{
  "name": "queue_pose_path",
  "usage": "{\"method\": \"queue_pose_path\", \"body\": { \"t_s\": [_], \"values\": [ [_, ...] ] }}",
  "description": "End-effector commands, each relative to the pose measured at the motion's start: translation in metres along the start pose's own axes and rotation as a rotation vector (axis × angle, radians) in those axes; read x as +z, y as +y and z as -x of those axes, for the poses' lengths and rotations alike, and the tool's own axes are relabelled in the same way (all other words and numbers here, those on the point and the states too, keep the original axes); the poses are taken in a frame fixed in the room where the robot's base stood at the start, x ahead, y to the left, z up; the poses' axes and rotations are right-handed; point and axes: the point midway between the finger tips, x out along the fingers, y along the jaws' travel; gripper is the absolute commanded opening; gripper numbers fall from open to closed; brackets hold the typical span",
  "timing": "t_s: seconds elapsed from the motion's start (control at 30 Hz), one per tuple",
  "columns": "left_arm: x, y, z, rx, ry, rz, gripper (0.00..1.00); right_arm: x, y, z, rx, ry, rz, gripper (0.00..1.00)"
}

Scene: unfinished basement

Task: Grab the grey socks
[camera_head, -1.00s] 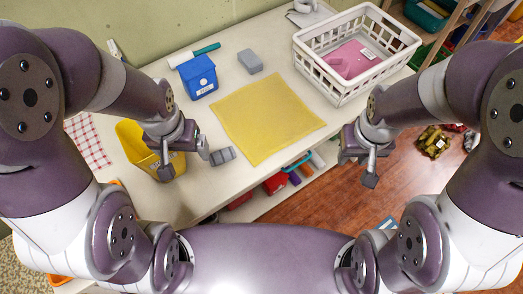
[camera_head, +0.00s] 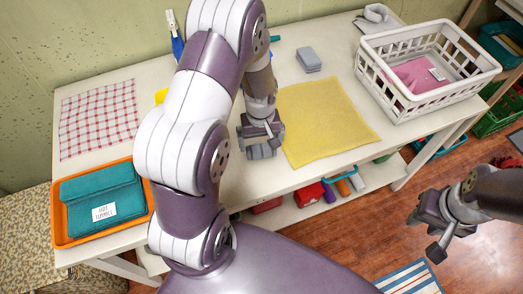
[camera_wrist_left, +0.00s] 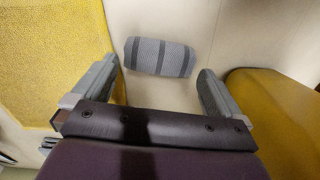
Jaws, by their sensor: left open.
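The grey socks are a rolled, striped bundle (camera_wrist_left: 160,57) on the pale table in the left wrist view. They lie just ahead of the fingers of my left gripper (camera_wrist_left: 158,80), in line with the gap between them. That gripper is open and empty. In the head view, my left gripper (camera_head: 262,140) is low over the table beside the yellow cloth's left edge and largely hides the socks. My right gripper (camera_head: 426,234) is over the floor in front of the table, its fingers apart and empty.
A yellow cloth (camera_head: 325,120) lies right of the left gripper; a yellow bin (camera_wrist_left: 270,110) is close on its other side. A folded grey item (camera_head: 309,60), white basket (camera_head: 425,95), checkered cloth (camera_head: 98,118) and orange tray (camera_head: 60,230) are also on the table.

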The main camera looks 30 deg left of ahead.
Motion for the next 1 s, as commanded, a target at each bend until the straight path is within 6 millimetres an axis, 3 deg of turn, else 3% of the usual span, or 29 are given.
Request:
{"method": "queue_pose_path", "body": {
  "t_s": [0.13, 0.27, 0.47, 0.57, 0.87, 1.0],
  "values": [
    [0.004, 0.001, -0.028, -0.002, -0.003, -0.001, 1.0, -0.001, 0.0, 0.004, 0.0, 0.0, 0.0, 0.37],
    [0.004, 0.001, -0.04, 0.0, -0.001, -0.001, 1.0, -0.001, 0.0, 0.004, 0.0, 0.0, 0.0, 0.37],
    [0.004, 0.002, -0.04, 0.0, 0.0, -0.001, 0.97, 0.0, 0.0, 0.004, 0.0, 0.0, 0.0, 0.37],
    [0.004, 0.001, -0.04, 0.0, 0.0, -0.001, 0.65, 0.0, 0.0, 0.004, 0.0, 0.0, 0.0, 0.37],
    [0.003, 0.002, -0.039, 0.0, 0.001, -0.001, 0.64, 0.0, 0.0, 0.004, 0.0, 0.0, 0.0, 0.37],
    [0.003, 0.002, -0.029, 0.001, 0.002, -0.001, 0.64, 0.0, 0.0, 0.003, 0.0, 0.0, 0.0, 0.37]
  ]
}}
